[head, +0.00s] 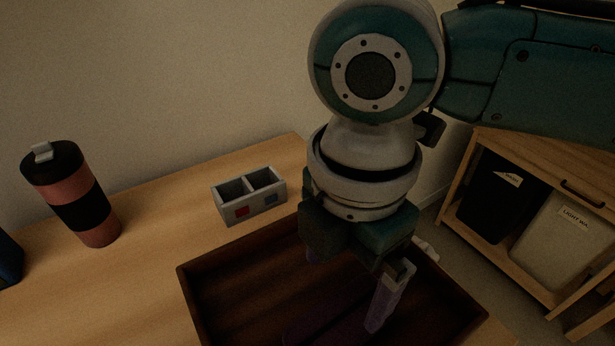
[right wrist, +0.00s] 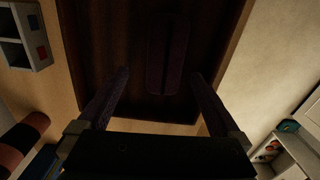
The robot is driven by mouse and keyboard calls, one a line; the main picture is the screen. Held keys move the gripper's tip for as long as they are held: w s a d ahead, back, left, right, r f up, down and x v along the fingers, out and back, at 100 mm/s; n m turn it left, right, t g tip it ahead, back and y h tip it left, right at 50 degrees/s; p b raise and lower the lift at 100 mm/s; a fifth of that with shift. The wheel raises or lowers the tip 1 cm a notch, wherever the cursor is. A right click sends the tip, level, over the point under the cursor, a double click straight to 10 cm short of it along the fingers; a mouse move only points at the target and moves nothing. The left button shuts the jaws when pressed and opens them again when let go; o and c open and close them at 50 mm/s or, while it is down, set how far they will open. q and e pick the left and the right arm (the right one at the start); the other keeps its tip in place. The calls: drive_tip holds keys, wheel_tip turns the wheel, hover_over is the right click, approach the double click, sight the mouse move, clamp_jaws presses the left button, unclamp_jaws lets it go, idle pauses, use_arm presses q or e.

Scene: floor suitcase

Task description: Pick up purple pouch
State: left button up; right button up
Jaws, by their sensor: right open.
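The purple pouch (right wrist: 168,52) lies in a dark wooden tray (head: 225,254), very dim, in the right wrist view. In the head view its dark shape (head: 322,318) shows faintly on the tray floor, partly behind my right gripper. My right gripper (head: 352,290) points down over the tray with its fingers apart and nothing between them. In the right wrist view the fingertips (right wrist: 161,74) stand apart to either side of the pouch's near end; I cannot tell the height between them. My left gripper is not in view.
A grey two-compartment box (head: 250,198) stands behind the tray on the wooden table (head: 130,285). A red and black tumbler (head: 78,200) stands at left, with a blue object (head: 8,262) at the edge. A wooden cabinet with bins (head: 540,165) is at right.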

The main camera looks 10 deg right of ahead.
sight(343, 315)
drive_tip(key=f, duration=0.1)
drive_tip(key=s+f, duration=0.1)
drive_tip(key=shift+a+f, duration=0.15)
drive_tip(key=shift+f, duration=0.25)
drive_tip(key=f, duration=0.2)
drive_tip(key=f+b, duration=0.2)
drive_tip(key=f, duration=0.1)
drive_tip(key=shift+d+f, duration=0.35)
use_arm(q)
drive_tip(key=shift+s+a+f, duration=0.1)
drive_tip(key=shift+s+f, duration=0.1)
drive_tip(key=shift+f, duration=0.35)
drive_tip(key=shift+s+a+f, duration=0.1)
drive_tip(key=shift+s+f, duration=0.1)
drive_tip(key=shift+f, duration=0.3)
use_arm(e)
drive_tip(key=shift+c, duration=0.2)
drive_tip(key=shift+c, duration=0.8)
drive_tip(key=c, duration=1)
drive_tip(key=shift+c, duration=0.5)
drive_tip(key=shift+r, duration=0.2)
